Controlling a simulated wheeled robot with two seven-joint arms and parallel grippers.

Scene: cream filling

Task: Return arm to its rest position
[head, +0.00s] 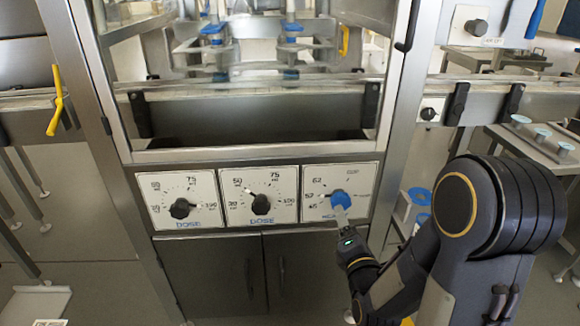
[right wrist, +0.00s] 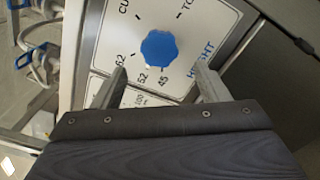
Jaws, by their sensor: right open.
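My right gripper (head: 342,218) is in front of the right-hand panel of the machine. In the right wrist view its two fingers (right wrist: 160,88) are apart, with nothing between them. The blue knob (head: 340,200) on the white height panel (head: 320,178) lies just beyond the fingertips; it also shows in the right wrist view (right wrist: 159,48), with the numbers 62, 52 and 45 around it. I cannot tell whether a finger touches the knob. My left gripper is not in view.
Two dose panels with black knobs, a left one (head: 180,208) and a middle one (head: 261,204), sit beside the height panel. Steel cabinet doors (head: 300,270) are below. A metal post (head: 393,130) stands right of the panels. A table with blue-topped items (head: 541,133) is at the right.

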